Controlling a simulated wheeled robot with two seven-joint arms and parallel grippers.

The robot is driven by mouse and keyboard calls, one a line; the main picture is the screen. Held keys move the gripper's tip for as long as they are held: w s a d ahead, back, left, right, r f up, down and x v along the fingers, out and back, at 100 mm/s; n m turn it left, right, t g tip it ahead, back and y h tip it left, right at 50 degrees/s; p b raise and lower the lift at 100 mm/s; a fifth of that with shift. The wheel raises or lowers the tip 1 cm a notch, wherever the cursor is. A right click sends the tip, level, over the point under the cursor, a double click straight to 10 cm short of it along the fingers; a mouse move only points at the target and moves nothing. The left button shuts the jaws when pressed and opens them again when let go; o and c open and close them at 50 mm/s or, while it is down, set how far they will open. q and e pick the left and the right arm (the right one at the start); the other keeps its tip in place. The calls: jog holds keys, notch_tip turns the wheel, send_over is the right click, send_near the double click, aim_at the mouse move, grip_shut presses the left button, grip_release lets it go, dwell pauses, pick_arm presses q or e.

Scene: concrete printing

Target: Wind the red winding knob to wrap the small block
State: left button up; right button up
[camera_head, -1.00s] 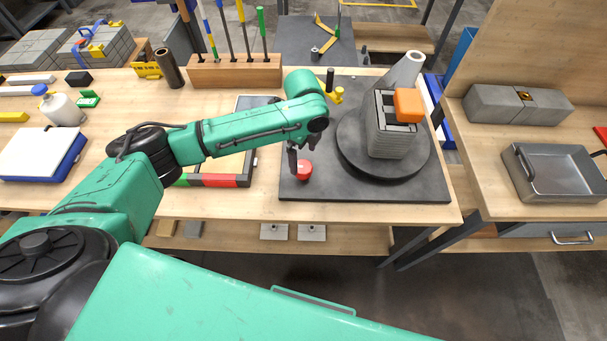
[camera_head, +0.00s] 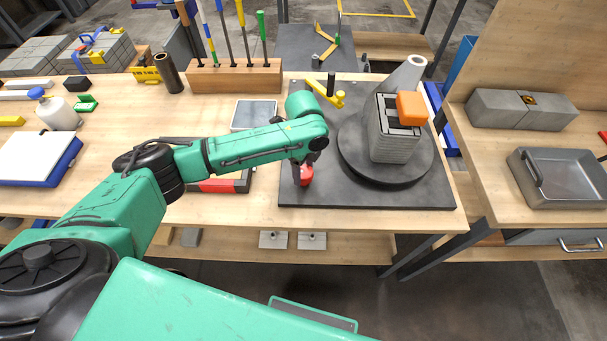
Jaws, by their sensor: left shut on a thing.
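The red winding knob (camera_head: 306,175) stands near the front left corner of the dark base plate (camera_head: 375,195). My left gripper (camera_head: 302,178) points down over it, its fingers shut on the knob and partly hiding it. The small grey block (camera_head: 390,143), with layered sides, stands upright on the round black turntable (camera_head: 361,178). An orange piece (camera_head: 411,108) sits at its upper right side. A pale roll (camera_head: 405,75) stands behind the block. My right gripper does not show.
A yellow lever with a black grip (camera_head: 330,93) stands on the plate behind my left forearm. A wooden tool block (camera_head: 235,79) stands at the back. A grey metal tray (camera_head: 565,178) lies on the right bench. The table's front edge is clear.

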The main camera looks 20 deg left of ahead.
pick_arm(q)
jog(key=shift+r+n+p, duration=0.15)
jog(key=shift+n+p, duration=0.25)
jog(key=shift+p, duration=0.15)
jog(key=n+p, duration=0.3)
jog(key=n, duration=0.1)
